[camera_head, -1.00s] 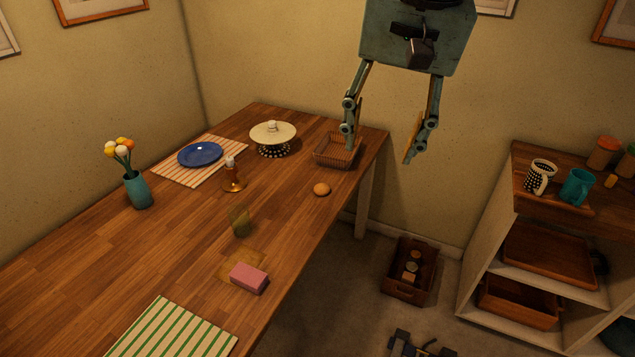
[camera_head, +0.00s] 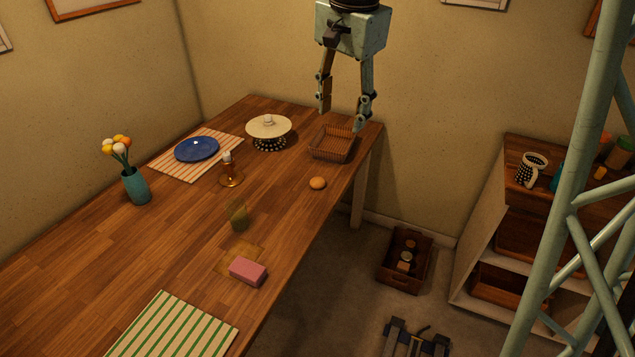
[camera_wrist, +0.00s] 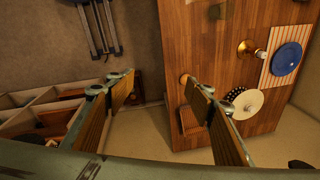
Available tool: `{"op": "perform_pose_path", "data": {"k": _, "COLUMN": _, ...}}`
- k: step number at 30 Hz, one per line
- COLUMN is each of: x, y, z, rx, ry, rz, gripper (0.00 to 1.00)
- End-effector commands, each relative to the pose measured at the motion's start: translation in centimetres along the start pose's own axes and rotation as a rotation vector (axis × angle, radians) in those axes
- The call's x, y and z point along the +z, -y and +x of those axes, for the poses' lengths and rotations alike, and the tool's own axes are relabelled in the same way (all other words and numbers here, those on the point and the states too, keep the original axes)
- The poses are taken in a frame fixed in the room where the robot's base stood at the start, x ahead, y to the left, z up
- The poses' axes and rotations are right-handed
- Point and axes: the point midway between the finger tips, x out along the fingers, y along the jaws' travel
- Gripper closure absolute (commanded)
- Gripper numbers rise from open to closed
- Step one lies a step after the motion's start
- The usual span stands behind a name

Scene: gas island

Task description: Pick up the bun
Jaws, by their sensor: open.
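The bun (camera_head: 317,183) is small, round and orange-brown. It sits on the wooden table (camera_head: 190,240) near its right edge, in front of the wicker basket (camera_head: 331,145). My gripper (camera_head: 341,120) is open and empty, high above the table's far right corner, near the basket and behind the bun. In the wrist view my gripper's fingers (camera_wrist: 160,88) are spread wide. The bun (camera_wrist: 184,78) shows there at the table edge, just left of the right finger's tip. That finger partly hides the basket (camera_wrist: 188,122).
A lidded dotted dish (camera_head: 269,132), a blue plate (camera_head: 197,149), a candle holder (camera_head: 230,175), a glass (camera_head: 238,214), a pink sponge (camera_head: 247,271) and a flower vase (camera_head: 136,186) stand on the table. A crate (camera_head: 404,260) is on the floor. Shelves (camera_head: 500,240) stand at right.

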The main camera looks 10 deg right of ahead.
Motion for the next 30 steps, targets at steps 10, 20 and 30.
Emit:
{"op": "perform_pose_path", "data": {"k": 10, "x": -3.4, "y": 4.6, "z": 4.4, "rx": 0.028, "ry": 0.018, "rz": 0.156, "gripper": 0.51}}
{"op": "perform_pose_path", "data": {"k": 20, "x": -6.2, "y": 8.4, "z": 9.3, "rx": 0.054, "ry": 0.029, "rz": 0.304, "gripper": 0.51}}
{"op": "perform_pose_path", "data": {"k": 30, "x": -8.7, "y": 11.7, "z": 15.1, "rx": 0.084, "ry": 0.037, "rz": 0.456, "gripper": 0.51}}
